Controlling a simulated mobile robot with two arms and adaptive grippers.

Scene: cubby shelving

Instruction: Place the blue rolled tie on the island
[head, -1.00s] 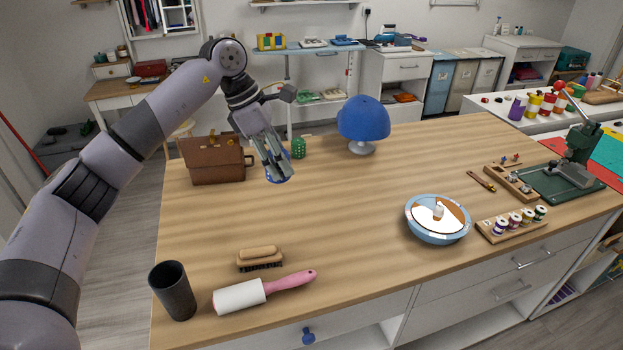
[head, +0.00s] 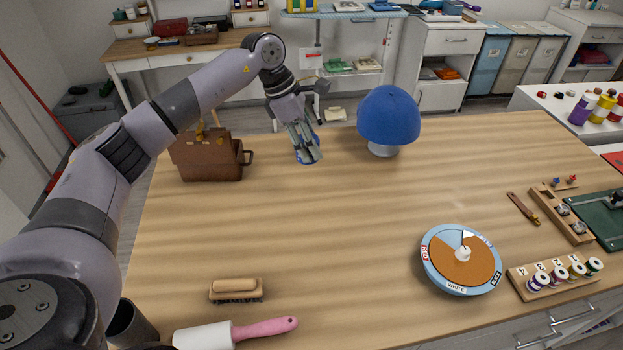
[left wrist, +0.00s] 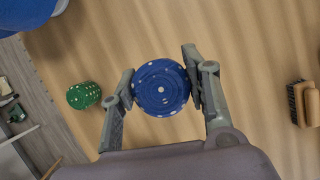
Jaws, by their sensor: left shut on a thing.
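The blue rolled tie with white dots (left wrist: 160,87) is held between the two fingers of my left gripper (left wrist: 161,86) in the left wrist view. In the head view, my left gripper (head: 307,155) points down over the far part of the wooden island top (head: 330,220), with a bit of blue at its fingertips. I cannot tell whether the tie touches the wood or hangs just above it. My right gripper is not in view.
A green dotted roll (left wrist: 83,95) stands left of the gripper in the left wrist view. The brown briefcase (head: 208,160) is to the left and the blue hat on a stand (head: 388,118) to the right. A brush (head: 236,290) lies nearer. The middle is clear.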

